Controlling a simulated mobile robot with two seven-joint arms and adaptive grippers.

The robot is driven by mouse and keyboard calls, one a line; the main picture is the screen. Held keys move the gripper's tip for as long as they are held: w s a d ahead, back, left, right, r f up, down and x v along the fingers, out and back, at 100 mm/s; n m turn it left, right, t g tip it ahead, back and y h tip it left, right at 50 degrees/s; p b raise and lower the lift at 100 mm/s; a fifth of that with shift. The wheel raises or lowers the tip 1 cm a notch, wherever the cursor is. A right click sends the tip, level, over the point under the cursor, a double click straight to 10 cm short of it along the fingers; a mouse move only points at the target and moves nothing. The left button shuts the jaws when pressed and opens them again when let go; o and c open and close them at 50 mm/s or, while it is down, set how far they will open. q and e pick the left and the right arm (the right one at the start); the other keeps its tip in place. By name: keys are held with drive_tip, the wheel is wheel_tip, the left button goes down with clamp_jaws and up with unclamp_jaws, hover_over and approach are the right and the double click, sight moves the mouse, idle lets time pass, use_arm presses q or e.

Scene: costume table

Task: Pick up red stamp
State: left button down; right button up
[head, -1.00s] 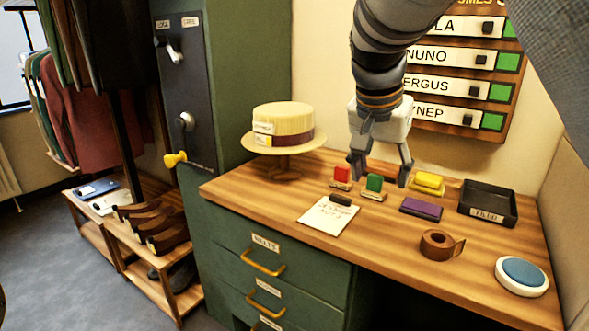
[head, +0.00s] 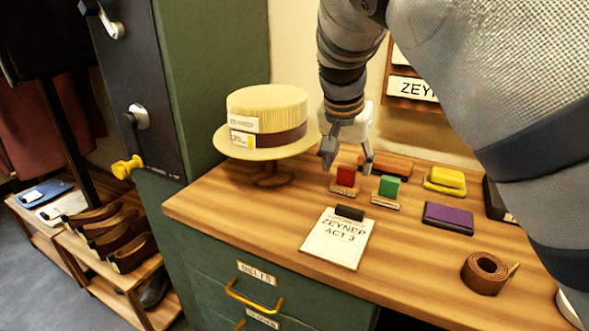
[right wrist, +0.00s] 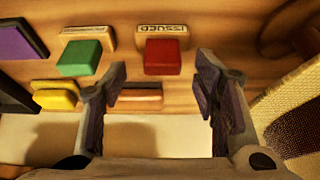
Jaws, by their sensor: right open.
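The red stamp (head: 344,178) stands on the wooden desk, just behind the note card, with a wooden base. In the right wrist view the red stamp (right wrist: 163,57) has a base marked "ISSUED" and lies ahead of the fingertips, between their lines. My right gripper (head: 348,160) is open and empty, close above and slightly behind the red stamp in the head view; it also shows in the right wrist view (right wrist: 162,82). The green stamp (head: 389,187) stands just right of the red one. My left gripper is out of view.
A straw hat on a stand (head: 267,122) is left of the gripper. The desk's front left is clear.

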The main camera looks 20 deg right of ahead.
sight(345, 180)
drive_tip(key=x, duration=0.3)
drive_tip(key=shift+w, duration=0.1)
drive_tip(key=shift+r, duration=0.15)
drive_tip(key=shift+c, duration=0.8)
drive_tip(key=c, duration=1.1)
